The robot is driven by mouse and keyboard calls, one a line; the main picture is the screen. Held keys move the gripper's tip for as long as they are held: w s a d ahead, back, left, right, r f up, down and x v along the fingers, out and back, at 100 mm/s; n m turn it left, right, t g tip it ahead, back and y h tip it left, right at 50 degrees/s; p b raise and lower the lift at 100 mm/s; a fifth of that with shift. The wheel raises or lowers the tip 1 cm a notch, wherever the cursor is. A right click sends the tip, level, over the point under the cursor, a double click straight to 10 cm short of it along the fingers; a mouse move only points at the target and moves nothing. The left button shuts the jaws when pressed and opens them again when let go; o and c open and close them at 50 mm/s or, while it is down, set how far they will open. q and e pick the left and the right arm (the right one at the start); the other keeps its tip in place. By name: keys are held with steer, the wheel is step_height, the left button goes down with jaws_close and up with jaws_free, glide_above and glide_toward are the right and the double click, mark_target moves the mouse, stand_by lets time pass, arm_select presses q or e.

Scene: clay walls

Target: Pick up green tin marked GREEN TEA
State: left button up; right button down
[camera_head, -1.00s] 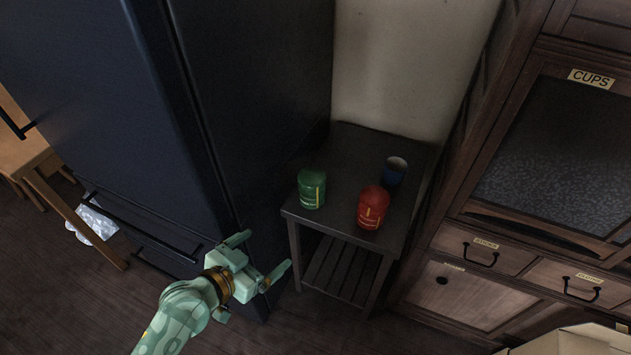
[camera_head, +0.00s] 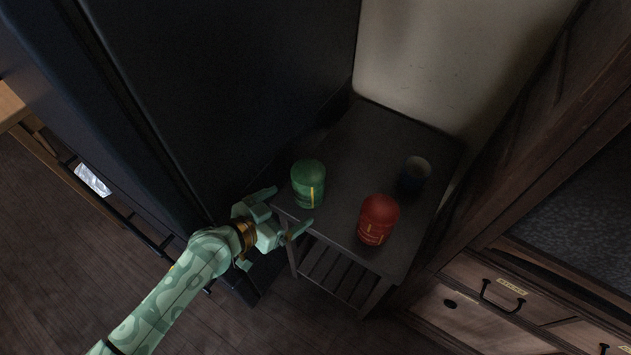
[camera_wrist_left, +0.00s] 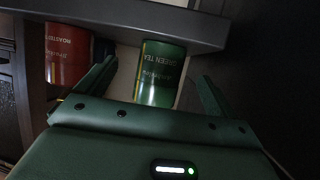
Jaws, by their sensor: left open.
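The green tin (camera_head: 308,184) stands upright near the left front corner of the small dark table (camera_head: 345,215). In the left wrist view the green tin (camera_wrist_left: 160,72) shows its GREEN TEA label, upside down, beyond and between the open fingers. My left gripper (camera_head: 289,210) is open and empty at the table's front left edge, close to the tin. The same gripper (camera_wrist_left: 160,80) fills the lower part of the left wrist view. Whether a finger touches the tin cannot be told. My right gripper is not in view.
A red tin (camera_head: 377,220) stands to the right of the green tin, and a dark blue cup (camera_head: 415,173) behind it. A tall dark fridge (camera_head: 230,90) rises close on the left. Wooden cabinets with drawers (camera_head: 490,290) stand on the right. The table's back middle is clear.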

mark_target(298, 198)
arm_select(q)
steer(key=b+x, duration=0.3)
steer(key=x, duration=0.4)
steer(key=shift+w+a+f, duration=0.1)
steer(key=shift+w, duration=0.3)
steer(key=c, duration=1.1)
